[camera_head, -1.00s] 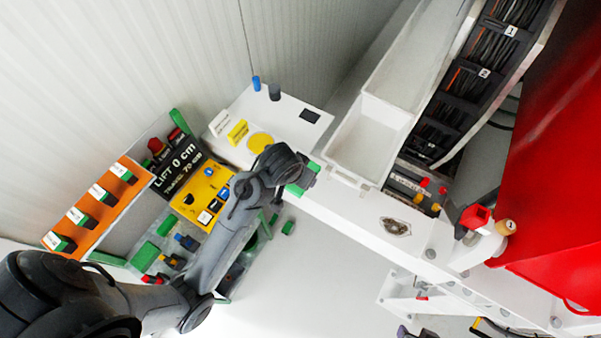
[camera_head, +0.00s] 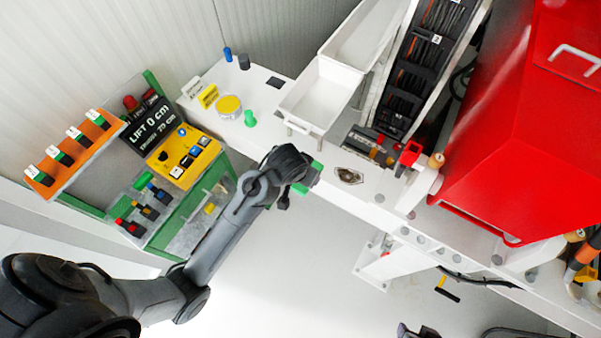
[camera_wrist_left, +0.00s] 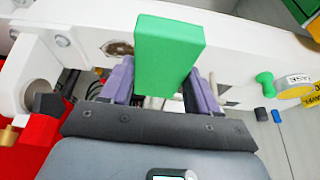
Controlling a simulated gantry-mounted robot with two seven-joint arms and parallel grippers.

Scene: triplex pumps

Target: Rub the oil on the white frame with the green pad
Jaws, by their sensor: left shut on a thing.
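My left gripper (camera_head: 302,178) is shut on the green pad (camera_head: 316,174), which it holds out from its tip. In the left wrist view the pad (camera_wrist_left: 168,55) stands between the two purple fingers (camera_wrist_left: 157,88) and hides part of what is behind it. The dark brown oil patch (camera_head: 349,175) lies on the white frame (camera_head: 385,190), a short way right of the pad. It also shows in the left wrist view (camera_wrist_left: 118,48), left of the pad. The pad looks apart from the oil. Dark parts of my right arm (camera_head: 418,331) show at the bottom edge; its jaws are unclear.
A white tray (camera_head: 290,121) and a black slotted rack (camera_head: 405,90) stand behind the frame. A red tank (camera_head: 520,130) is at the right. A yellow control panel (camera_head: 190,165) is left. A green knob (camera_head: 250,118) and yellow tin (camera_head: 229,105) sit on the frame's far left part.

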